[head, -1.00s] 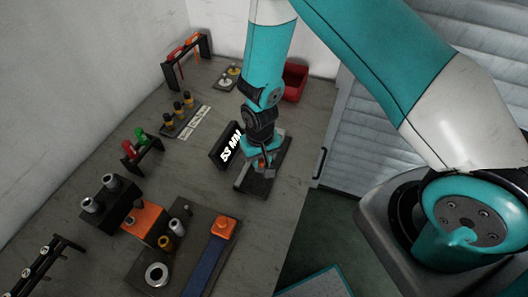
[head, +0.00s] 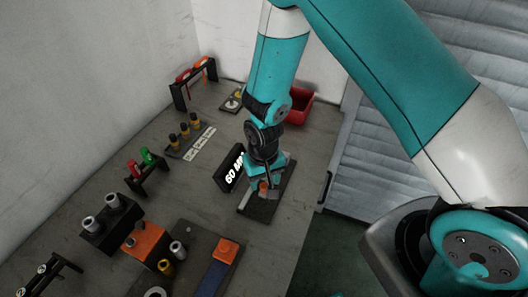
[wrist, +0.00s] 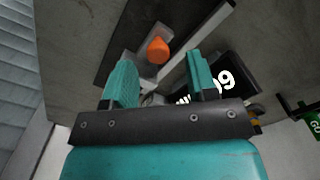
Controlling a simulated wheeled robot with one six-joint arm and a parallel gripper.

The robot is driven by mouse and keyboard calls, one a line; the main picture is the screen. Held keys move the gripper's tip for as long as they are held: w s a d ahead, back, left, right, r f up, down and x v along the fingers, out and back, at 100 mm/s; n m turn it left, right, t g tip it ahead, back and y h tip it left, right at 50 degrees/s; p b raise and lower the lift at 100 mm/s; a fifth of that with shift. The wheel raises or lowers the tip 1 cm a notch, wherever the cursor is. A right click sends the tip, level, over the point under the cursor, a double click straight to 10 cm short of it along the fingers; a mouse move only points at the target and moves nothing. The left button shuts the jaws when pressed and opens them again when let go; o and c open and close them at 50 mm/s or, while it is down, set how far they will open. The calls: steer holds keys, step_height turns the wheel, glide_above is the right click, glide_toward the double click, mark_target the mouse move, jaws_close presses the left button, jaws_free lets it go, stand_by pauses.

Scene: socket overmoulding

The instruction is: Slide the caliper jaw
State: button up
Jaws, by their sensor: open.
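The caliper stands on a dark base plate (head: 257,209) at the right edge of the bench. The orange knob (head: 263,186) on its sliding jaw shows just under my gripper (head: 266,182). In the wrist view the orange knob (wrist: 158,48) lies between the two teal fingers of my gripper (wrist: 160,66), close to their tips. The fingers are open, with a gap on each side of the knob; contact cannot be told. My gripper hides much of the caliper.
A red bin (head: 300,108) stands behind my arm. An orange block (head: 146,243) and a plate with a blue strip (head: 213,280) are at the near side. Racks with red and green tools (head: 147,168) stand along the left. The bench left of the display is fairly clear.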

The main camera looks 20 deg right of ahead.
mark_target(263, 187)
step_height(263, 187, up, 15)
steer(key=b, duration=0.1)
steer(key=shift+f+b, duration=0.2)
steer(key=shift+b, duration=0.2)
steer(key=s+a+r+n+y, duration=0.2)
steer(key=s+r+n+y, duration=0.2)
steer(key=s+r, duration=1.1)
steer(key=s+n, duration=0.3)
steer(key=shift+r, duration=0.15)
steer(key=shift+d, duration=0.1)
